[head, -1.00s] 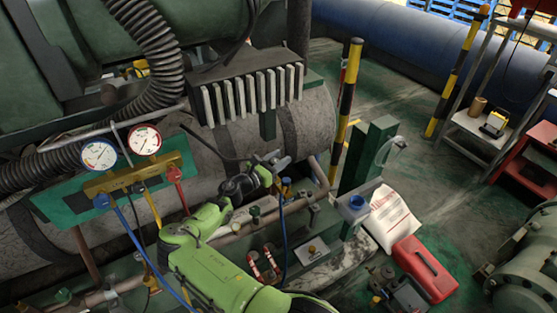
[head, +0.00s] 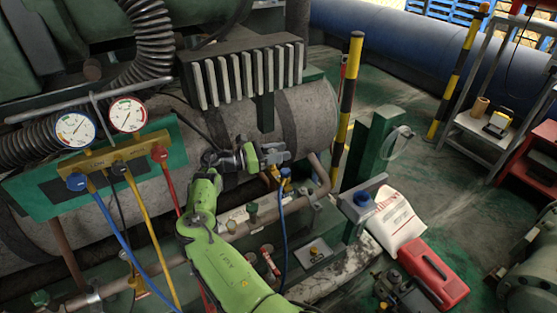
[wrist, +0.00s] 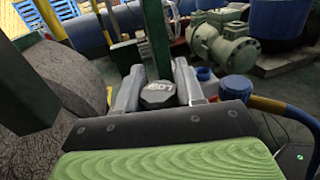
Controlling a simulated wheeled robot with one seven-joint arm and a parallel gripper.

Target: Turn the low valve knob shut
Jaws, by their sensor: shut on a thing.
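The low valve knob (wrist: 158,95) is a dark grey, many-sided cap with pale "LOW" lettering that reads upside down in the wrist view. My gripper (wrist: 158,82) has one grey finger on each side of it and is shut on it. In the head view my gripper (head: 276,153) is at the pipework in front of the grey cylinder, and the knob cannot be made out there. A blue cap (wrist: 235,88) with a hose sits right of the fingers in the wrist view; a blue fitting (head: 285,173) shows just below my gripper in the head view.
A gauge manifold (head: 118,155) with blue and red knobs and hoses stands at the left. A green post (head: 370,145) and a black-and-yellow pole (head: 348,100) stand right of my gripper. A white sack (head: 397,220) and red can (head: 432,275) lie on the floor.

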